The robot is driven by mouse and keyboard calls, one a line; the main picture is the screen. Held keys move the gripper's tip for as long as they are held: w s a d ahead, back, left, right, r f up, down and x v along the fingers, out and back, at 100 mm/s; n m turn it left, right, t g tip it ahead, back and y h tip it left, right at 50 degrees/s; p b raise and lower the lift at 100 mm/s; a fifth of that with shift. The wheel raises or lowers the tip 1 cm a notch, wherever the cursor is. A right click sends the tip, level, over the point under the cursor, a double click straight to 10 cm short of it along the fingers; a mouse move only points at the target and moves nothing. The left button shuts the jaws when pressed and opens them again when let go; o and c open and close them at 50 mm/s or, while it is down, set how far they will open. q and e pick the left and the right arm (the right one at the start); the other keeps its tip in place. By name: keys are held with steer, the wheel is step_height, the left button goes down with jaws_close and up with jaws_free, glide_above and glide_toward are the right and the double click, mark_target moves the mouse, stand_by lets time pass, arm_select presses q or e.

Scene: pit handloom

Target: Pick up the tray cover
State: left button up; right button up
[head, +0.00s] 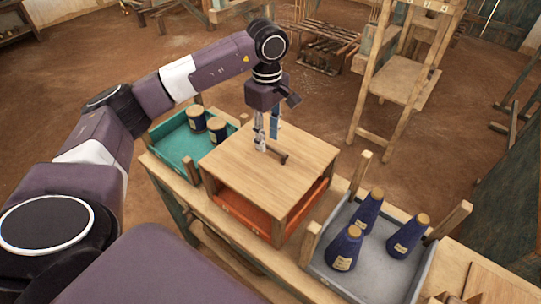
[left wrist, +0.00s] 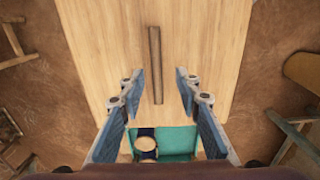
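The tray cover (head: 238,160) is a flat light-wood board with a thin dark handle bar (head: 277,155) on top. It lies over an orange tray (head: 246,208) on the bench. My left gripper (head: 267,142) points down just above the cover, beside the handle's end. In the left wrist view the cover (left wrist: 215,40) fills the middle, and the handle (left wrist: 155,50) runs lengthwise, its near end between the two fingers. The left gripper (left wrist: 158,80) is open and empty, a gap on each side of the handle. Whether the fingertips touch the cover cannot be told. My right gripper is not in view.
A wooden frame (head: 405,80) stands on the floor behind.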

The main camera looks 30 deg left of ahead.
mark_target(270, 145)
arm_select(q)
steer(key=f, duration=0.1)
steer(key=f+p, duration=0.1)
steer(key=f, duration=0.1)
steer(key=shift+w+d+f+p, duration=0.15)
steer(key=shift+d+f+p, duration=0.1)
steer(key=shift+d+p, duration=0.1)
steer(key=shift+f, duration=0.4)
steer(key=shift+c, duration=0.3)
jaws_close()
